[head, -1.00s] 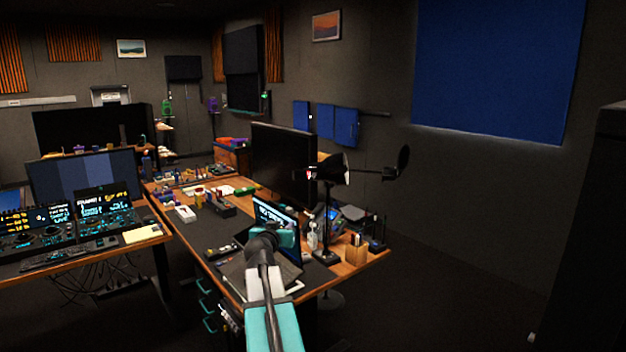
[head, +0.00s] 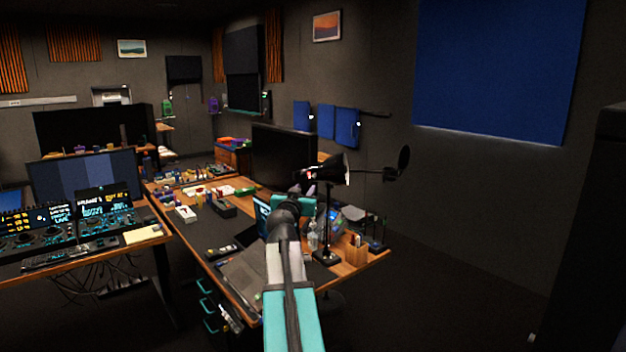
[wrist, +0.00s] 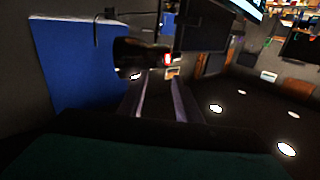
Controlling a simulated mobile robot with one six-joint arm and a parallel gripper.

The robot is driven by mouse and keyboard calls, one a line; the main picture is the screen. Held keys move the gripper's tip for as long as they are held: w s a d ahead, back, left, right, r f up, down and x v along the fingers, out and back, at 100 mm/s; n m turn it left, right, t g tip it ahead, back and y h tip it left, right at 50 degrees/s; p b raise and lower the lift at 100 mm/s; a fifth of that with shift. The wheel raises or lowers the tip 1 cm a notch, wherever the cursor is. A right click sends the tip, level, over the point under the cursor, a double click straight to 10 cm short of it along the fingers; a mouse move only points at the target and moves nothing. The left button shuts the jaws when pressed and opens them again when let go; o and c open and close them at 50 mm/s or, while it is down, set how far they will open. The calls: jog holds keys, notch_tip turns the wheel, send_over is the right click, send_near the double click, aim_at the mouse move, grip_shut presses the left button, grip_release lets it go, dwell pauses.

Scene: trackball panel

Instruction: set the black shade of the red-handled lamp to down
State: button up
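The lamp's black shade (head: 332,170) sits atop a thin dark stand on the right side of the wooden desk, its pale mouth turned sideways to the right. In the wrist view the black shade (wrist: 138,54) shows just beyond my fingertips, with the small red handle (wrist: 168,59) at its right edge. My gripper (head: 310,190) is just left of and slightly below the shade in the head view. In the wrist view my gripper (wrist: 160,75) has its two fingers apart with nothing between them. I cannot tell whether a fingertip touches the lamp.
A large dark monitor (head: 284,157) stands close behind and left of the lamp. A black round disc on an arm (head: 403,160) is to the right. A bottle (head: 313,236) and a wooden pen holder (head: 356,250) stand near the lamp base (head: 326,257).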

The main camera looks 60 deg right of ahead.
aim_at(312, 180)
jog(key=shift+p+x, duration=2)
jog(key=shift+x, duration=4.7)
jog(key=shift+c, duration=0.4)
grip_shut()
